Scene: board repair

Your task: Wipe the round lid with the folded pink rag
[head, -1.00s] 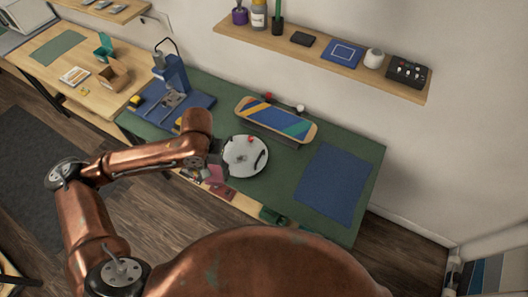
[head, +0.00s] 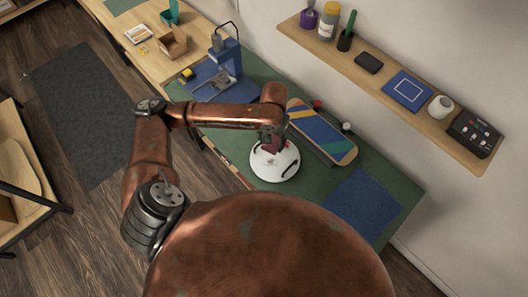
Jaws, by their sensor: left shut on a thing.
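The round lid (head: 284,170) is white with dark marks and lies on the green-topped bench. My left gripper (head: 270,143) is over the lid's far-left part. It is shut on the folded pink rag (head: 273,147), which shows as a small dark pink patch beneath the fingers. The rag is at or just above the lid; I cannot tell whether it touches. The arm hides part of the rag and the lid's far edge. My right gripper is not in view.
A striped skateboard deck (head: 321,132) stands just right of the lid. A blue press (head: 225,62) is behind to the left. A blue mat (head: 362,203) lies at the right end of the bench. A wall shelf (head: 400,99) holds several small things.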

